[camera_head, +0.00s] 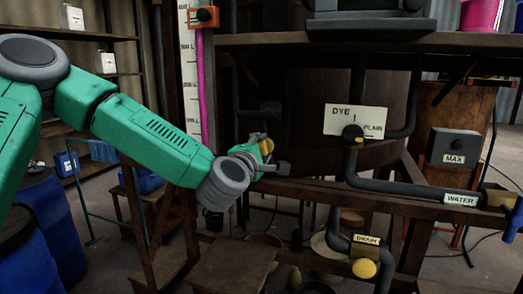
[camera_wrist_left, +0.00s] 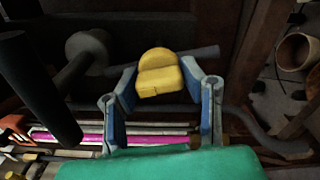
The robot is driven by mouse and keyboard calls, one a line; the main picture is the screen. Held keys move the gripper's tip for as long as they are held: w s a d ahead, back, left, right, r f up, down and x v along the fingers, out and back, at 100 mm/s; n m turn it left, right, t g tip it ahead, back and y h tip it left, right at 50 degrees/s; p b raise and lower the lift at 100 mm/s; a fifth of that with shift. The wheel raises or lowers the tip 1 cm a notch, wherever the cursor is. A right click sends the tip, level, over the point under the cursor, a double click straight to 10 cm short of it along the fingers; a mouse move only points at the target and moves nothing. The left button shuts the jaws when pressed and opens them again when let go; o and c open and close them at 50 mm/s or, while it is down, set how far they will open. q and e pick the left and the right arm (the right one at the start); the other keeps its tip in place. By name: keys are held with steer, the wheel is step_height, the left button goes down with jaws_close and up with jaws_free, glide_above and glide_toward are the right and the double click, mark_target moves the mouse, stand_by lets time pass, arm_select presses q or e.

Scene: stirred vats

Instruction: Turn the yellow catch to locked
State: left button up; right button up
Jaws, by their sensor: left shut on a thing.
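The yellow catch (camera_head: 264,147) sits at the end of my left arm in the head view, near a dark horizontal bar. In the left wrist view the yellow catch (camera_wrist_left: 158,76) has a rounded top and a block-like lower part. My left gripper (camera_head: 267,148) is shut on the catch. In the left wrist view the fingers of my left gripper (camera_wrist_left: 160,82) stand on either side of it. The gripper partly hides the catch in the head view, and no locked marking is readable. My right gripper is not in view.
A dark vat (camera_head: 320,110) stands behind the pipes and a wooden frame. A DYE/PLAIN sign (camera_head: 352,119), a DRAIN valve (camera_head: 364,268) and a WATER label (camera_head: 461,200) are to the right. A wooden stool (camera_head: 232,263) is below; blue barrels (camera_head: 48,215) stand left.

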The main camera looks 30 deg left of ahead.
mark_target(262, 152)
arm_select(q)
steer(key=shift+s+d+f+m, duration=0.1)
steer(key=shift+d+f+m, duration=0.05)
steer(key=shift+m, duration=0.5)
steer(key=shift+d+f+m, duration=0.1)
steer(key=shift+m, duration=0.55)
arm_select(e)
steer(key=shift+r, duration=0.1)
arm_select(q)
steer(key=shift+f, duration=0.15)
steer(key=o, duration=1.2)
steer(key=shift+c, duration=0.2)
steer(key=shift+d+r, duration=0.25)
steer(key=shift+r, duration=0.05)
steer(key=shift+s, duration=0.1)
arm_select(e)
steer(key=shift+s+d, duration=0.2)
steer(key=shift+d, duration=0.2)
arm_select(q)
steer(key=v, duration=0.6)
steer(key=shift+a+f, duration=0.1)
steer(key=shift+a, duration=0.2)
steer(key=shift+s+d, duration=0.55)
steer(key=shift+s, duration=0.05)
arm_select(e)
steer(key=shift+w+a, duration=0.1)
